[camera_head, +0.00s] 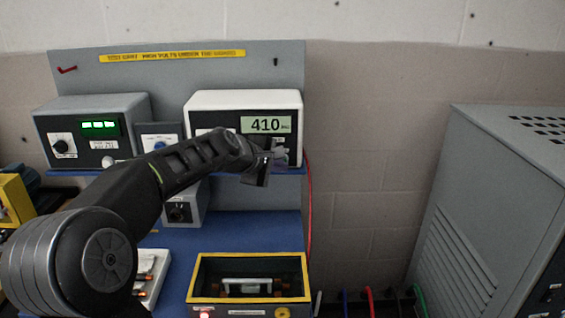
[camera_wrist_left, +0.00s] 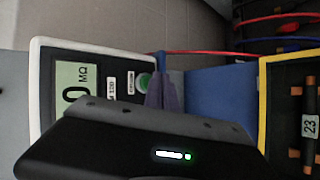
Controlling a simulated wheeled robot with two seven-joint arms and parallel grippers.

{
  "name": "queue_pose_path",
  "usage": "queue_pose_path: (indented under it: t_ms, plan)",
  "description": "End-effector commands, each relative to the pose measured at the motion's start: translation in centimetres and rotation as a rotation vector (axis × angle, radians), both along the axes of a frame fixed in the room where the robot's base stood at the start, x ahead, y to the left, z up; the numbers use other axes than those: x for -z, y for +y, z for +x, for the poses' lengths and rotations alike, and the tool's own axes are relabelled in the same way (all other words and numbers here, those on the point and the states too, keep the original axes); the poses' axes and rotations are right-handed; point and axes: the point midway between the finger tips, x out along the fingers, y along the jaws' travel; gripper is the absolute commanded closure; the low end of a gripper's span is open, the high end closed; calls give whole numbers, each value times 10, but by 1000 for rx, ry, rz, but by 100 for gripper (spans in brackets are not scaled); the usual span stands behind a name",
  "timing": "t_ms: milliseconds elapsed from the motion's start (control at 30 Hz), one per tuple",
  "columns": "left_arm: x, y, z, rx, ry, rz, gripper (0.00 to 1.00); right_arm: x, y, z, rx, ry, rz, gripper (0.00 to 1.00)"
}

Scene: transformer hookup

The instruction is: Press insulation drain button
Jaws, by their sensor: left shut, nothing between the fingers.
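The white insulation tester (camera_head: 222,101) stands on the shelf of the blue bench cart, its display (camera_head: 266,125) reading 410. In the left wrist view the tester (camera_wrist_left: 46,100) shows a green round button (camera_wrist_left: 143,81) and small labels on its dark face. I cannot read which label is the drain button's. My left gripper (camera_head: 277,154) is shut and empty at the right part of the tester's face. In the left wrist view its fingertips (camera_wrist_left: 163,90) are right beside the green button, partly covering it; I cannot tell whether they touch. My right gripper is out of view.
A grey meter box (camera_head: 92,104) with green digits stands left on the shelf. A yellow-rimmed box (camera_head: 248,256) sits below on the blue bench top. A red cable (camera_head: 309,200) hangs at the tester's right. A large grey cabinet (camera_head: 480,190) stands at right.

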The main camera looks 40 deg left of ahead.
Motion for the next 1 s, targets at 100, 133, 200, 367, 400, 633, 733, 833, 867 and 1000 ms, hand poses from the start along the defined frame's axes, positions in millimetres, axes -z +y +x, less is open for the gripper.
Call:
queue_pose_path:
  t_ms: [100,133,200,367,400,633,733,833,867,1000]
  plan:
    - [0,0,0,0,0,0,100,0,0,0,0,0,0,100]
    - [0,0,0,0,0,0,100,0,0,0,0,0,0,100]
    - [0,0,0,0,0,0,100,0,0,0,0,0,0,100]
    - [0,1,2,0,0,0,100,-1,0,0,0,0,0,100]
    - [0,2,2,0,0,0,100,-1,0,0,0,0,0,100]
    - [0,3,4,0,0,0,100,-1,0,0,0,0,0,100]
    - [0,4,5,1,0,1,100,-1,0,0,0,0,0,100]
    - [0,5,6,1,0,1,100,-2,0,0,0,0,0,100]
    - [0,5,7,1,0,1,100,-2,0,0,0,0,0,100]
    - [0,5,7,1,0,1,100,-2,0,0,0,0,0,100]
